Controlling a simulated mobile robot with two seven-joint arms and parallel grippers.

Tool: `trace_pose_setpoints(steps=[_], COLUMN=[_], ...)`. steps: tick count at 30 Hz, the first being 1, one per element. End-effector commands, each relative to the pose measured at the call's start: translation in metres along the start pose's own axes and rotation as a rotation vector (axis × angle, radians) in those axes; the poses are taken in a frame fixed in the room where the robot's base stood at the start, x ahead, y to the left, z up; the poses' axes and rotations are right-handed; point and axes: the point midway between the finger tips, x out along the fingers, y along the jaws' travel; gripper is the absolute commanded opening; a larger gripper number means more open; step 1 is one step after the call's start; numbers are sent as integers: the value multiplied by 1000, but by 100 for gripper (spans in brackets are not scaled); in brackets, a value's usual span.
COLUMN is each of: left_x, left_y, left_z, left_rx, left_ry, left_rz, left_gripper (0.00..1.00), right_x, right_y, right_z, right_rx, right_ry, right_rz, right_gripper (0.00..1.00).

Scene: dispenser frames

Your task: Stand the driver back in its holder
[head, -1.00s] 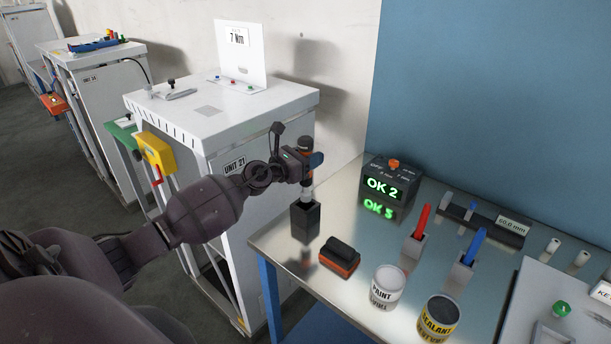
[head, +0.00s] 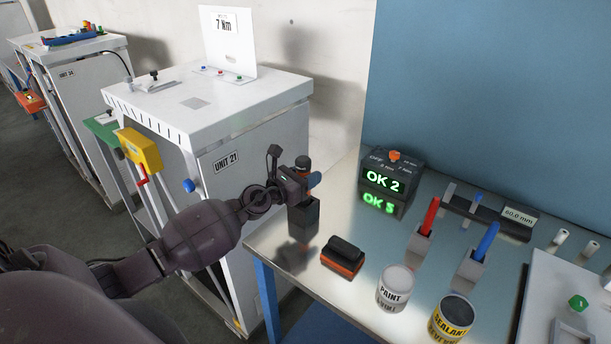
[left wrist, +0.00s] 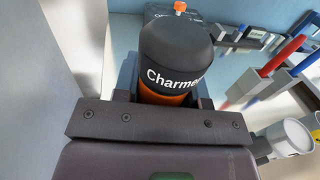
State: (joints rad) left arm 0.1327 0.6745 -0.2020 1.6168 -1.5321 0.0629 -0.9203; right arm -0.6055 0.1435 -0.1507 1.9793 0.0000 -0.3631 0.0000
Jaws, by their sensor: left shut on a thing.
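The driver (head: 303,162) is dark with an orange band; its top stands above my left gripper (head: 299,186) in the head view. In the left wrist view the driver (left wrist: 176,48) shows large, with part of a name in white letters. My left gripper is shut on its body. The holder (head: 304,216) is a black open-topped box at the near left corner of the table. The gripper is right over its mouth and hides much of it. The driver looks upright, with its shaft out of sight, apparently inside the holder. My right gripper is not in view.
A black and orange block (head: 342,258) lies close right of the holder. A display box reading OK 2 (head: 386,180) stands behind. Paint (head: 395,288) and sealant (head: 451,318) cans stand in front. The cabinet marked UNIT 21 (head: 240,145) borders the table's left side.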

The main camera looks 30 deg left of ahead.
Motion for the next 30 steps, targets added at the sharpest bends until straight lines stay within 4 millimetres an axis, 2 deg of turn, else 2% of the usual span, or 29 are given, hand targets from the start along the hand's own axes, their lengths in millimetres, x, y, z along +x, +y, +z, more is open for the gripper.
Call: trace_pose_setpoints(steps=[6,12,13,18,24,30], left_x=[0,0,0,0,0,-1], left_y=[0,0,0,0,0,0], left_z=[2,-2,-4,-3,-3,2], left_rx=[1,1,0,0,1,1], left_ry=[-4,-4,-1,-1,-1,0], left_rz=[0,0,0,0,0,0], left_gripper=[6,6,40,64,64,64], right_x=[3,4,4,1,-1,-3], right_y=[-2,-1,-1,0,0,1], right_z=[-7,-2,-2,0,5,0], right_rx=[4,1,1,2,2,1], right_ry=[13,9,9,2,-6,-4], right_rz=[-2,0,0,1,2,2], right_gripper=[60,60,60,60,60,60])
